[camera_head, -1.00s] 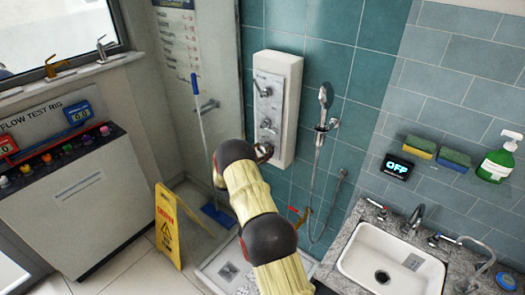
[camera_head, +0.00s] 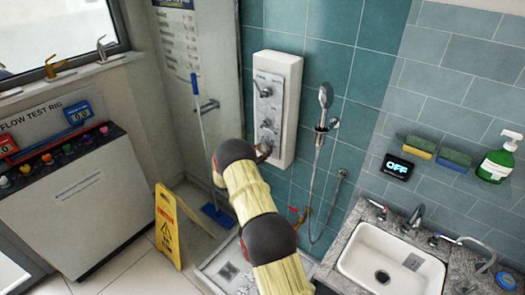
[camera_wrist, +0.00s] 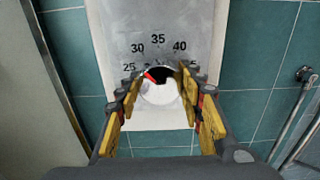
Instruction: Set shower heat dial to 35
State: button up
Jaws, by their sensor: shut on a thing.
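The heat dial (camera_wrist: 160,92) is a round pale knob with a red pointer, low on a metal plate (camera_wrist: 185,20) in the wrist view. Printed marks around it read 25, 30, 35 and 40, with the last on the right partly hidden. The red pointer (camera_wrist: 150,76) aims up and left, on the side of 25 and 30, left of 35. My gripper (camera_wrist: 158,86) is shut on the dial, with yellow-padded fingers on its left and right. In the head view my arm partly covers the lower end of the white shower panel (camera_head: 288,110).
A hand shower (camera_head: 325,96) and its hose hang right of the panel. A yellow floor sign (camera_head: 167,228) and a blue mop (camera_head: 217,214) stand to the left. A sink (camera_head: 350,272) is at lower right, below an OFF display (camera_head: 397,167).

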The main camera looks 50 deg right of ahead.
jog(key=shift+m+b, duration=0.3)
jog(key=shift+b, duration=0.1)
jog(key=m+b, duration=0.3)
jog(key=b, duration=0.1)
jog(key=shift+f, duration=0.2)
jog(key=m+b, duration=0.3)
jog(key=b, duration=0.1)
jog(key=shift+w+r+m+b, duration=0.1)
jog(key=shift+r+m+b, duration=0.05)
jog(key=shift+m+b, duration=0.2)
jog(key=o, duration=1.2)
jog(key=shift+c, duration=0.2)
jog(key=shift+a, duration=0.1)
jog(key=s+a, duration=0.1)
jog(key=a, duration=1)
jog(key=shift+a, duration=0.4)
